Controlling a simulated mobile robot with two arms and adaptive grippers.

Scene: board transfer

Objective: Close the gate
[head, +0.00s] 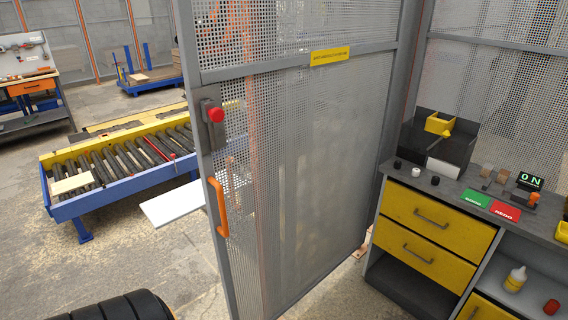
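The gate (325,150) is a tall grey-framed mesh door in the middle of the head view. It stands open at an angle, with its free edge on the left nearer to me and its far side by the fence post on the right. An orange handle (217,207) is on the free edge. A red round button (215,114) on a grey box sits above it. A yellow label (329,55) is on the crossbar. Neither of my grippers is in view. The floor behind the gate shows only dimly through the mesh.
A blue roller conveyor (66,208) stands at left, with a white board (172,203) partly behind the gate. A grey-topped cabinet with yellow drawers (437,220) stands close on the right. A workbench (38,121) is at far left.

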